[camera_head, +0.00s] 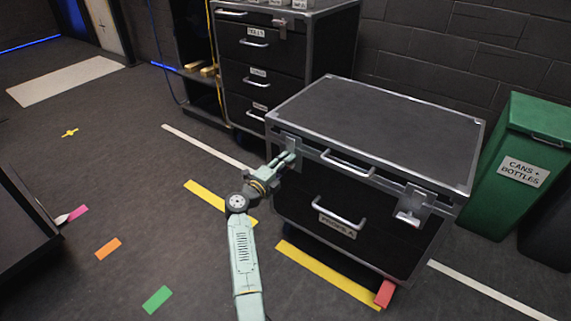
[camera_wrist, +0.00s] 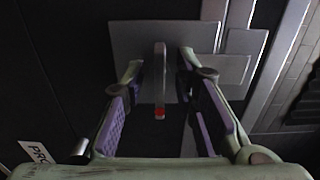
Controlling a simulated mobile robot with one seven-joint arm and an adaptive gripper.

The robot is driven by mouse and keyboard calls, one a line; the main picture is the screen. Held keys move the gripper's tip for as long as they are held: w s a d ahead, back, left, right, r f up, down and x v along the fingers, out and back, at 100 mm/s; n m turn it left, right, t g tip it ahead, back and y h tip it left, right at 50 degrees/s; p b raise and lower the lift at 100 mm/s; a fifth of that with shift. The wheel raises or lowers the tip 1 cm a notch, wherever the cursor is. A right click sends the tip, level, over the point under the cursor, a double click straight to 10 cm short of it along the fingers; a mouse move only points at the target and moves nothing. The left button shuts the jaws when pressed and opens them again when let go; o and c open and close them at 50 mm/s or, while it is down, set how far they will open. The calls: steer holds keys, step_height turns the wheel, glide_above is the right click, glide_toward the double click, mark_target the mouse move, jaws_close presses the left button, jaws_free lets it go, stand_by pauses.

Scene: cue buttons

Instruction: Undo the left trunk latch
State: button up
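The black trunk (camera_head: 375,115) with metal edges stands at the right of centre in the head view. Its left latch (camera_head: 307,157) is on the front near the left corner, partly hidden by my gripper (camera_head: 290,157). In the wrist view the latch shows as a grey plate (camera_wrist: 205,35) with a narrow lever (camera_wrist: 160,85) that has a red tip. My gripper (camera_wrist: 159,65) is open, with one finger on each side of the lever. No clear contact shows. The right latch (camera_head: 412,206) hangs on the trunk's front right.
A drawer cabinet (camera_head: 262,70) stands behind the trunk at left. A green bin (camera_head: 530,150) stands close to the trunk's right. A trunk handle (camera_head: 347,163) sits between the latches, with a drawer handle (camera_head: 338,213) below. The floor left of my arm is mostly clear, with coloured tape marks.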

steer(key=shift+c, duration=0.6)
jaws_close()
steer(key=m+b, duration=0.1)
steer(key=m, duration=0.3)
steer(key=m+b, duration=0.1)
steer(key=m, duration=0.2)
steer(key=shift+f+m, duration=0.1)
steer(key=shift+m, duration=0.2)
steer(key=m+b, duration=0.3)
steer(key=m, duration=0.2)
steer(key=shift+f+b, duration=0.1)
steer(key=shift+b, duration=0.3)
steer(key=shift+m+b, duration=1.75)
steer(key=shift+m, duration=0.95)
steer(key=shift+o, duration=0.6)
jaws_free()
steer(key=shift+r, duration=0.2)
